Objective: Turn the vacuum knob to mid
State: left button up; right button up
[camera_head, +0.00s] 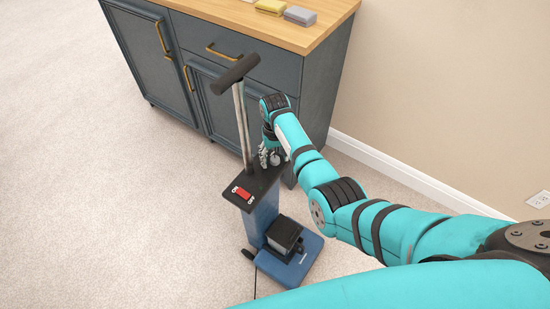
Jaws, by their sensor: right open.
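The blue upright vacuum (262,215) stands on the carpet in front of the cabinet, with a black handle (236,74) on a pole. Its black top panel carries a red switch (242,192) between the words ON and OFF. A small round grey knob (275,159) shows at the back of the panel, partly hidden by my right gripper. My right gripper (268,159) is open, pointing down at the knob from above; I cannot tell whether the fingers touch it. My left gripper is not in view.
A dark blue cabinet (190,75) with a wooden top (245,15) stands close behind the vacuum. Yellow and grey sponges (300,15) lie on the top. A wall with a white baseboard (400,175) is at the right. Carpet at the left is clear.

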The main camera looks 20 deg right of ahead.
jog(key=shift+f, duration=0.25)
grip_shut()
